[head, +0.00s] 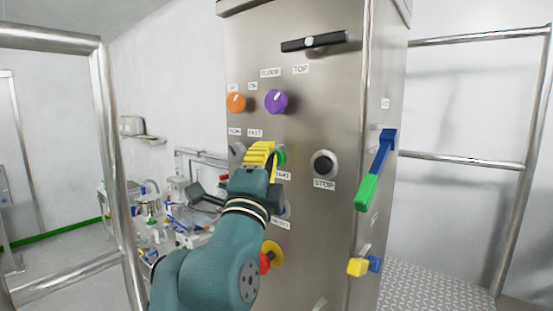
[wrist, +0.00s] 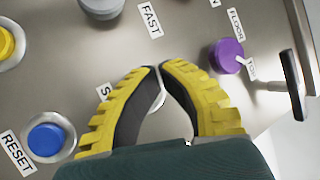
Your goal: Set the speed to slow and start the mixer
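My gripper (head: 262,150) is at the steel control panel, in front of the start button. In the wrist view, the yellow and black fingertips (wrist: 160,67) meet with nothing visible held between them. The green start button (head: 281,157) shows only at its right edge in the head view; a pale rim appears between the fingers in the wrist view. I cannot tell if the fingers touch it. The grey speed knob (head: 237,151) is left of my gripper, under the slow and fast labels; it also shows at the wrist view's top (wrist: 101,6). Its setting cannot be read.
The black stop button (head: 324,164) is to the right. Orange (head: 236,102) and purple (head: 276,101) knobs are above, below a black handle (head: 314,41). The blue reset button (wrist: 46,138) and a red-and-yellow button (head: 272,254) are lower. A blue-green lever (head: 376,168) juts from the side.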

